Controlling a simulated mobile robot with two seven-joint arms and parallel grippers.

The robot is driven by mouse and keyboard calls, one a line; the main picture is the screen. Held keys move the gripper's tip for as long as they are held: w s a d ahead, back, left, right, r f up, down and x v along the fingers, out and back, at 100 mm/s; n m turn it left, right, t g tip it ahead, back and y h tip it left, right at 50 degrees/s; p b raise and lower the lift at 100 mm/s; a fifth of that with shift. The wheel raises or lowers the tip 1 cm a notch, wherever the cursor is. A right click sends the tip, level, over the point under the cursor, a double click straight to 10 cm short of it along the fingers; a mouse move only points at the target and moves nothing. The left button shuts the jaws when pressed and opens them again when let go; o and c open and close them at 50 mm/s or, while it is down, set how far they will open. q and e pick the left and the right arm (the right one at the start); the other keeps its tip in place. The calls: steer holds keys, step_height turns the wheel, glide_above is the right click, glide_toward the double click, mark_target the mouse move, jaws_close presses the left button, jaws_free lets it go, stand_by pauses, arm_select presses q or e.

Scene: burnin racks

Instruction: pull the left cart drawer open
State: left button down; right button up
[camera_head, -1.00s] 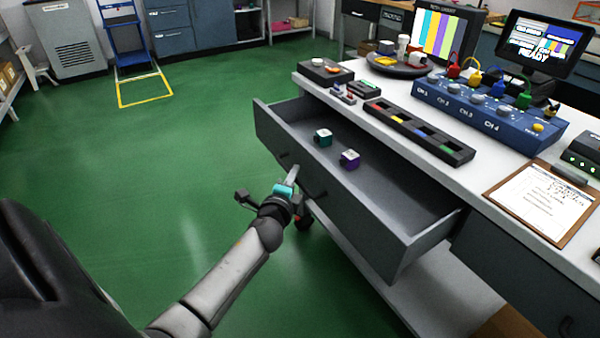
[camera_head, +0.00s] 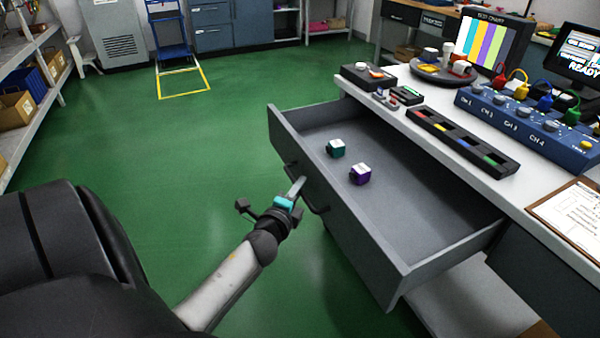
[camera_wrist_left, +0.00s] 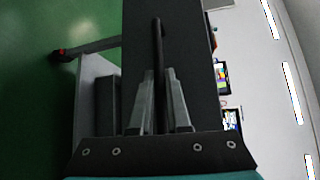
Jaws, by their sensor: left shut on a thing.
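The left cart drawer (camera_head: 345,235) is grey and stands well out from the cart, its inside in plain view. Its dark bar handle (camera_head: 314,200) is on the front panel. My left gripper (camera_head: 297,189) is at the handle, fingers against the drawer front. In the left wrist view the two fingers (camera_wrist_left: 160,105) are shut on either side of the dark handle bar (camera_wrist_left: 158,60). A teal cube (camera_head: 336,148) and a purple cube (camera_head: 360,174) lie on the drawer floor. My right gripper is not seen.
The cart's white top (camera_head: 480,190) carries a long black tray (camera_head: 462,140), a blue channel box (camera_head: 525,128), a clipboard (camera_head: 572,218) and monitors. Open green floor (camera_head: 150,150) lies left of the drawer. Shelves (camera_head: 40,90) line the far left.

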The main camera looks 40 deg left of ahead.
arm_select(q)
steer(key=c, duration=0.9)
jaws_free()
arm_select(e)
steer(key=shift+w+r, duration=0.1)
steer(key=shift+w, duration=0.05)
arm_select(q)
steer(key=shift+s+d, duration=0.1)
steer(key=shift+s, duration=0.1)
steer(key=p+v, duration=0.1)
steer(key=v, duration=1.4)
steer(key=shift+p, duration=0.4)
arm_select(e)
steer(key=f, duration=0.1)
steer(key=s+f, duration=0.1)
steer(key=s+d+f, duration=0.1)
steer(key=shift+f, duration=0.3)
